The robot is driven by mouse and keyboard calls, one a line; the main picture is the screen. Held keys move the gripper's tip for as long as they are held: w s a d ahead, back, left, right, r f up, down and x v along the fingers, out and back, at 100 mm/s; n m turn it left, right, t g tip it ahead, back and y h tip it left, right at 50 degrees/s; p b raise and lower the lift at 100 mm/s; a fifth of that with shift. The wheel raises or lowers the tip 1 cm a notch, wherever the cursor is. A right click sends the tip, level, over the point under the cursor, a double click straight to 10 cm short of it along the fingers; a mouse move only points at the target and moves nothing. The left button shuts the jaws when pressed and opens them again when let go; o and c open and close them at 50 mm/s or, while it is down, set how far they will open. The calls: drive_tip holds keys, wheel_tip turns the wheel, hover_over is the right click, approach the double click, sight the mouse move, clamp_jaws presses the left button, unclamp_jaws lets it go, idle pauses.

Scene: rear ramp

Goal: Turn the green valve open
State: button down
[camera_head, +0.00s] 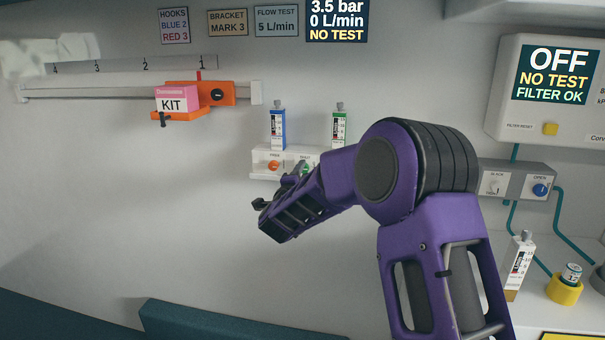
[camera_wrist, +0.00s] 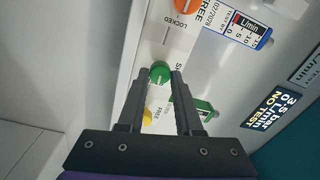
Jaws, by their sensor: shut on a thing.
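The green valve knob (camera_wrist: 160,72) sits between my two fingertips in the wrist view. My gripper (camera_wrist: 161,78) is shut on its sides. In the head view the green valve (camera_head: 305,166) shows only in part, with my arm and gripper (camera_head: 298,174) in front of it. It sits on a white block (camera_head: 262,158) on the wall, right of an orange knob (camera_head: 274,165), which also shows in the wrist view (camera_wrist: 187,5). The wall display (camera_head: 337,20) reads 3.5 bar, 0 L/min, NO TEST.
Blue-marked (camera_head: 278,128) and green-marked (camera_head: 339,125) flowmeters stand above the block. An orange bracket with a pink KIT box (camera_head: 177,99) is on the rail to the left. A grey valve box (camera_head: 515,182) and a panel reading OFF (camera_head: 555,73) are to the right.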

drive_tip(key=c, duration=0.6)
unclamp_jaws()
drive_tip(key=s+a, duration=0.1)
drive_tip(key=s, duration=0.4)
drive_tip(key=s+a, duration=0.1)
drive_tip(key=s, duration=0.5)
drive_tip(key=s+a, duration=0.1)
drive_tip(key=s, duration=0.5)
drive_tip(key=shift+a+f, duration=0.15)
drive_tip(key=shift+f, duration=0.25)
